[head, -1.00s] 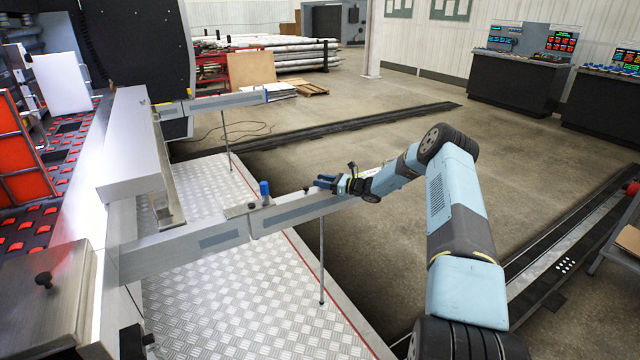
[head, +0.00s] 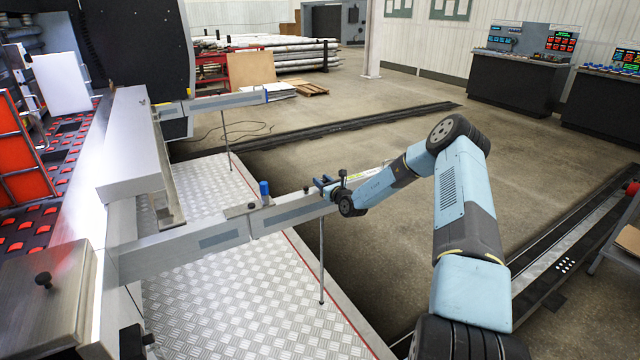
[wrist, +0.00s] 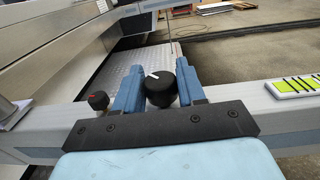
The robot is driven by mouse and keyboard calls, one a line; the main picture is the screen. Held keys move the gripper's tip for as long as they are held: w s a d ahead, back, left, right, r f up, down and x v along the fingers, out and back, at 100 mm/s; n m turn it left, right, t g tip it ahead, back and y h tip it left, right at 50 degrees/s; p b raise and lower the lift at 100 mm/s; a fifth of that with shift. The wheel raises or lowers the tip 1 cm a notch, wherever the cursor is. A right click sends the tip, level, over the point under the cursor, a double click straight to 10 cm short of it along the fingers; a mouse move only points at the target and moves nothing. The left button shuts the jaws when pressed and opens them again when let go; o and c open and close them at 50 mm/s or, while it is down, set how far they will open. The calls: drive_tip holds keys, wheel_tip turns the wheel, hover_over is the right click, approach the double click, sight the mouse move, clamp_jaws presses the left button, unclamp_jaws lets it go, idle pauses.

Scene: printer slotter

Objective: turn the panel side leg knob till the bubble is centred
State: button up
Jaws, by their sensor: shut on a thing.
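In the wrist view a black knob (wrist: 160,91) with a white pointer mark stands on the grey beam. The blue fingers of my gripper (wrist: 159,70) are on either side of it, shut on it. The white mark points up and slightly left in that view. A level (wrist: 294,86) with yellow-green fields and dark lines lies on the beam to the right; I cannot make out where its bubble is.
A blue-topped post (head: 264,191) stands on the near beam. A thin leg (head: 321,262) reaches down to the chequered plate (head: 210,310).

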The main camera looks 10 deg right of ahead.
drive_tip(key=shift+a+f+m+t+h, duration=0.15)
drive_tip(key=shift+m+t+h, duration=0.25)
drive_tip(key=shift+m+h, duration=1.8)
drive_tip(key=shift+h, duration=1.1)
drive_tip(key=shift+r+m+h, duration=0.2)
drive_tip(key=shift+m+h, duration=0.8)
drive_tip(key=shift+h, duration=0.7)
drive_tip(key=o, duration=0.9)
drive_tip(key=shift+o, duration=0.2)
drive_tip(key=v, duration=1.3)
drive_tip(key=shift+s, duration=0.4)
